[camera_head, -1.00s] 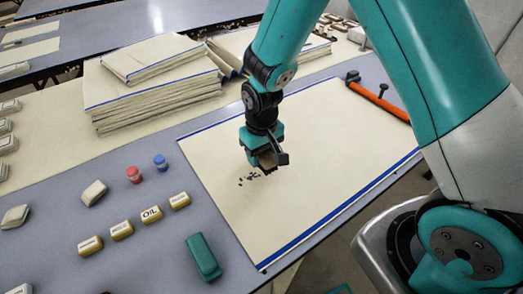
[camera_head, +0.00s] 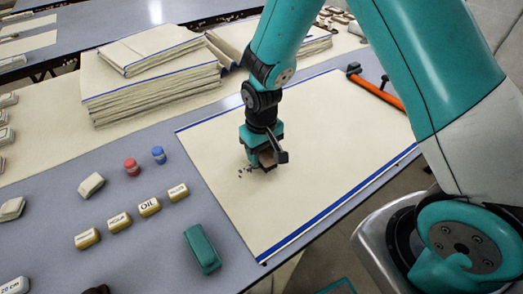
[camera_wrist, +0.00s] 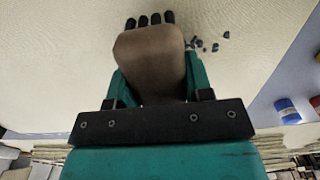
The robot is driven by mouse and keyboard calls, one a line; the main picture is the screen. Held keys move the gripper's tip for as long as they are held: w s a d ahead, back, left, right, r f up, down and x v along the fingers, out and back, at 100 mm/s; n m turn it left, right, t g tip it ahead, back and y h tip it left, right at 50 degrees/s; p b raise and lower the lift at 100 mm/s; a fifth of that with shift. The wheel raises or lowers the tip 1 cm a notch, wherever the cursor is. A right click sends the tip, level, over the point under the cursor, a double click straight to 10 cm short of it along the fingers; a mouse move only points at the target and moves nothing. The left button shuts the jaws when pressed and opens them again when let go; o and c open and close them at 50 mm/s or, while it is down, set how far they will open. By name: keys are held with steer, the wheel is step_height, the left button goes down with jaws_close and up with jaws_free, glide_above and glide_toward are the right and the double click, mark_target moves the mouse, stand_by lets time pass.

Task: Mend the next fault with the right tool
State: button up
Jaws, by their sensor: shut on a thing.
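My gripper (camera_head: 265,158) is shut on a brown brush (camera_wrist: 150,55) with black bristle tufts at its end, which show in the wrist view. The brush is low over the cream cloth (camera_head: 310,130), which has blue edge stripes and lies flat on the table. Whether the bristles touch the cloth I cannot tell. Small dark crumbs (camera_wrist: 208,44) lie on the cloth right beside the bristles; a few also show in the head view (camera_head: 243,172), partly hidden by my gripper.
Left of the cloth are a red jar (camera_head: 132,167), a blue jar (camera_head: 159,155), several labelled blocks such as the OIL block (camera_head: 149,207), and a teal block (camera_head: 202,249). A folded cloth stack (camera_head: 150,80) stands behind. An orange bar (camera_head: 380,95) lies at the cloth's far right.

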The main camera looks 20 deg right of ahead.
mark_target(235, 178)
steer(key=shift+f+b, duration=0.6)
steer(key=shift+f, duration=0.3)
steer(key=shift+a, duration=0.1)
steer(key=shift+s+a+r+p, duration=0.1)
steer(key=shift+s+a+p, duration=0.1)
steer(key=shift+a, duration=0.5)
steer(key=shift+s+a+r+p, duration=0.1)
steer(key=shift+a+p, duration=0.1)
steer(key=shift+a, duration=0.5)
steer(key=shift+s+a+f, duration=0.1)
steer(key=shift+s+a, duration=0.05)
steer(key=shift+a, duration=0.7)
steer(key=shift+s+a+f, duration=0.1)
steer(key=shift+s+a, duration=0.05)
steer(key=shift+a, duration=0.7)
steer(key=shift+s+a+f, duration=0.1)
steer(key=shift+s+a, duration=0.05)
steer(key=shift+a, duration=0.7)
steer(key=shift+r+p, duration=0.15)
steer(key=shift+p, duration=0.2)
